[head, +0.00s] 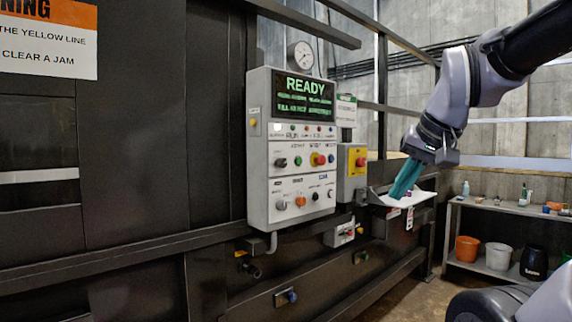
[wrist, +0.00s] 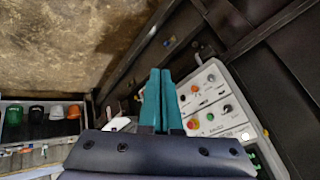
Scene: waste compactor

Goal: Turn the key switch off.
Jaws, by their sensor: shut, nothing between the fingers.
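The grey control panel (head: 262,160) stands on the dark compactor wall, with a lit screen reading READY (head: 306,86). Its lower part carries rows of small knobs and buttons, including a grey knob (head: 281,205), an orange one (head: 300,201) and a black one (head: 316,196). I cannot tell which of them is the key switch. My gripper (head: 398,191) has teal fingers, closed together and empty. It is right of the panel, apart from it, pointing down. In the wrist view the shut fingers (wrist: 160,74) partly overlap the panel (wrist: 238,112), which lies to their right.
A yellow box with a red button (head: 358,161) sits right of the panel. A small tray (head: 420,199) is beneath my gripper. A shelf (head: 470,204) with buckets stands at the right. Dark rails run along the wall. Room is open before the panel.

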